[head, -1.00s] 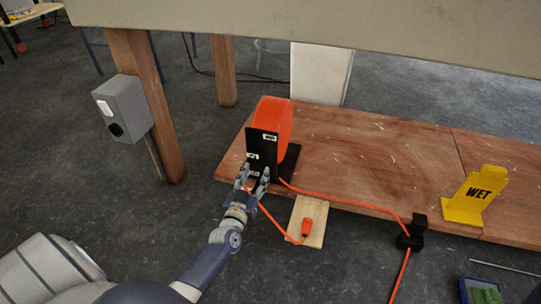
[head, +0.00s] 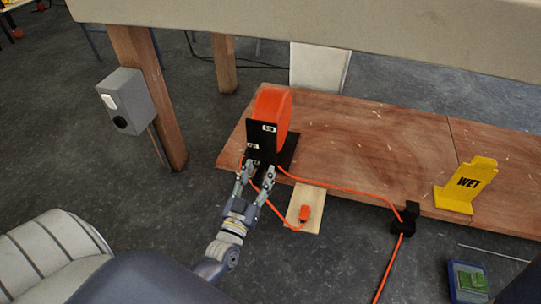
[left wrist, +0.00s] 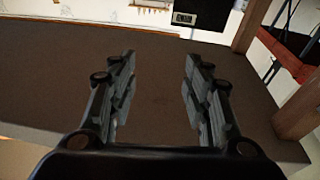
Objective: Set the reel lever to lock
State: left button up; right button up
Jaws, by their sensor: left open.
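The orange reel (head: 271,108) stands upright in a black stand (head: 262,142) near the left end of a low wooden platform. Small white labels show on the stand's front plate, too small to read. I cannot make out the reel lever; my fingers partly cover the plate's lower part. My left gripper (head: 257,175) is open, its fingers pointing up at the front of the stand; I cannot tell whether they touch it. In the left wrist view its two fingers (left wrist: 158,95) are apart with nothing between them. My right gripper is not in view.
An orange cord (head: 345,188) runs from the reel to a black clip (head: 408,226). An orange plug (head: 304,213) lies on a pale board (head: 308,198). A yellow WET sign (head: 466,184) stands on the platform (head: 365,140). A grey box (head: 126,101) is on a wooden post.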

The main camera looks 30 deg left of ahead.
pick_arm(q)
jog(key=d+r+t, duration=0.2)
jog(key=d+r, duration=0.2)
jog(key=r, duration=0.5)
jog(key=shift+s+r+h+p, duration=0.2)
jog(key=shift+r+h+p, duration=0.1)
jog(key=shift+h+p, duration=0.15)
jog(key=shift+d, duration=0.1)
